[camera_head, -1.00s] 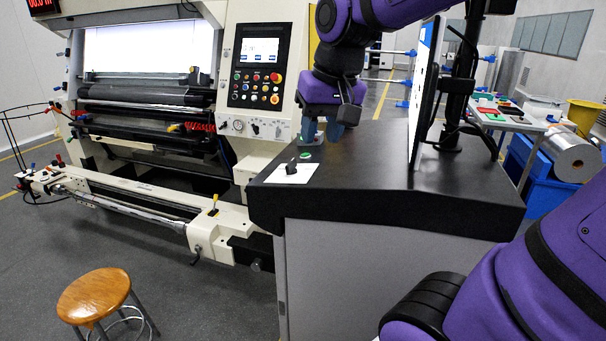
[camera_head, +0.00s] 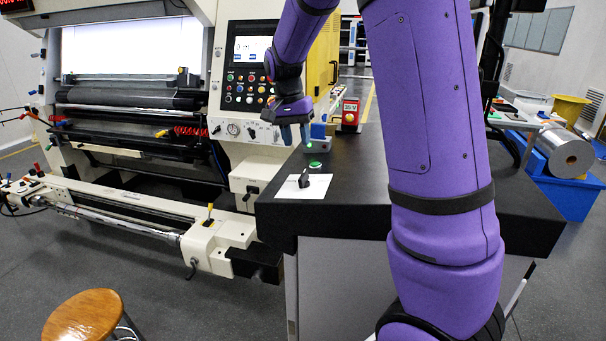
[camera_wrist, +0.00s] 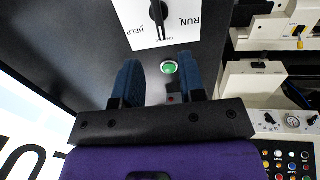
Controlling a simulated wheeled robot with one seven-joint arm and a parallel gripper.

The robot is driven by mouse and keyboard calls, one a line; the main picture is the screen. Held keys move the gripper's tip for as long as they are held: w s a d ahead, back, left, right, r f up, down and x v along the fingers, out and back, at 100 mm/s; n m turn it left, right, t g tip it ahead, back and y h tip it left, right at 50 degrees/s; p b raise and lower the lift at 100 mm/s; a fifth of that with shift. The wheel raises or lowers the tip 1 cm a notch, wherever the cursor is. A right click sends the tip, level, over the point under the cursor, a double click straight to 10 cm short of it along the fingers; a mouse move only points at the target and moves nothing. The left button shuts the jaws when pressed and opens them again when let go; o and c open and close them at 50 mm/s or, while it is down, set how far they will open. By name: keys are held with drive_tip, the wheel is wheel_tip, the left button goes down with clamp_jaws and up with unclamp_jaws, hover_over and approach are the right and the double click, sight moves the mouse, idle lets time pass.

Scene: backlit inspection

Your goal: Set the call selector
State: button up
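The selector is a black knob (camera_head: 304,179) on a white plate (camera_head: 319,188) near the front left corner of the black console top. In the wrist view the knob (camera_wrist: 158,13) stands roughly upright in the picture, between the words HELP at left and RUN at right; its top is cut off. A smaller word below it is hard to read. My gripper (camera_head: 294,136) points down above the console's left side, beyond the knob and apart from it. In the wrist view its two blue fingers (camera_wrist: 165,80) are spread with nothing held between them.
A green button (camera_head: 316,165) sits just behind the plate; in the wrist view it shows beyond the gap between my fingers. A red box (camera_head: 350,112) stands farther back. The machine's button panel (camera_head: 248,95) rises behind my gripper. A wooden stool (camera_head: 85,315) stands front left.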

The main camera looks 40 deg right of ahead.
sight(303, 173)
drive_tip(key=f, duration=0.3)
drive_tip(key=s+f, duration=0.1)
drive_tip(key=f, duration=0.2)
drive_tip(key=d+f, duration=0.1)
drive_tip(key=f, duration=0.3)
drive_tip(key=shift+s+f, duration=0.1)
drive_tip(key=shift+s, duration=0.15)
drive_tip(key=shift+c, duration=0.2)
clamp_jaws()
